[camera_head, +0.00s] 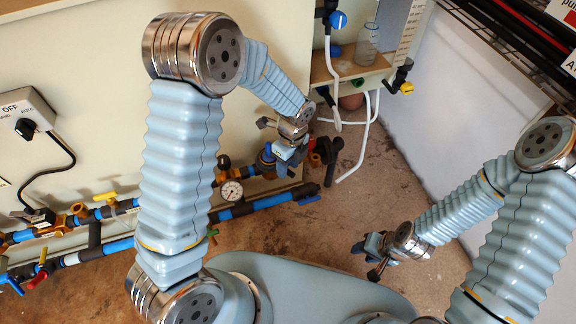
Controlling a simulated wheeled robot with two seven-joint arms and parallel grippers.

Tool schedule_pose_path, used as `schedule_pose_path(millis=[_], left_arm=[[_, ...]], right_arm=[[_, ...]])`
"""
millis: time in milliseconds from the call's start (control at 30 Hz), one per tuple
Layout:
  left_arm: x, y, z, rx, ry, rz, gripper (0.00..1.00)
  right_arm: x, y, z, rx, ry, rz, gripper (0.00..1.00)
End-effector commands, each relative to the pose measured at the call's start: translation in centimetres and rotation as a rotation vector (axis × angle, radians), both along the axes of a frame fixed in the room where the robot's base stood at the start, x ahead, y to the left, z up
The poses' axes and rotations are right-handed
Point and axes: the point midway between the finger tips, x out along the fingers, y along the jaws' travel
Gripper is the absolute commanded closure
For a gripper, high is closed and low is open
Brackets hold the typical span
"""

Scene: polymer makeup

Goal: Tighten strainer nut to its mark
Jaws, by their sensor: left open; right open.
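A line of blue pipe (257,205) with brass fittings runs low along the wall. Beside my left gripper (288,158) is a blue-and-brass fitting (266,160), partly hidden by the gripper. I cannot tell which part is the strainer nut, and no mark can be made out. My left gripper is open, in front of the pipework; contact cannot be told at this size. My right gripper (366,260) is open and empty above the floor, well away from the pipes.
A pressure gauge (232,190) sits on the pipe line left of my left gripper. Yellow (105,197) and red (40,271) valve handles stand further left. A control box (28,117) hangs on the wall. White hoses (361,140) hang at the back. Brown floor (345,205) between my grippers is clear.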

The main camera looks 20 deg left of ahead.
Motion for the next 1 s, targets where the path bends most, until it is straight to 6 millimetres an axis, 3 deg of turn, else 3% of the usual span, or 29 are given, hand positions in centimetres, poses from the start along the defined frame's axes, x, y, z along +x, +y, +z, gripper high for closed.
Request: schedule_pose_path(millis=[300, 600, 1000], left_arm=[[-0.06, 0.03, -0.37, 0.0, 0.001, 0.0, 0.57], [-0.06, 0.03, -0.35, 0.0, 0.0, 0.001, 1.0], [-0.12, 0.05, -0.33, -0.001, 0.0, -0.008, 1.0]], right_arm=[[0.01, 0.02, -0.03, 0.0, 0.0, 0.0, 0.57], [0.01, 0.02, -0.03, 0.0, 0.0, 0.0, 0.57], [0.0, 0.02, -0.02, 0.0, 0.0, 0.0, 0.57]])
